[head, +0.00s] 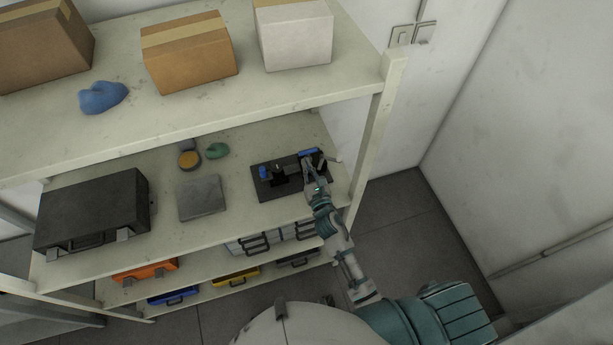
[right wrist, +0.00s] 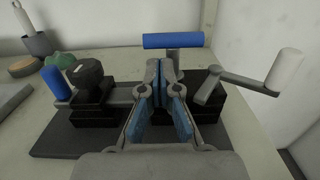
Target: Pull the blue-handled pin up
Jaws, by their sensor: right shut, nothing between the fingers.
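The blue-handled pin (right wrist: 173,41) stands upright in the right wrist view, with a horizontal blue bar on a grey stem. In the head view its blue handle (head: 309,152) shows at the back right of a dark base plate (head: 266,189). My right gripper (right wrist: 166,68) is shut and empty, its fingertips in front of the pin's stem and below the bar; I cannot tell whether they touch it. In the head view the right gripper (head: 308,164) is over the plate's right part. The stem's lower part is hidden behind the fingers. My left gripper is not in view.
A crank with a white grip (right wrist: 285,72) stands right of the pin. A dark block (right wrist: 86,76) and an upright blue grip (right wrist: 56,83) are on the plate's left. A black case (head: 93,209) and grey box (head: 201,197) share the shelf. A shelf post (head: 372,130) stands at right.

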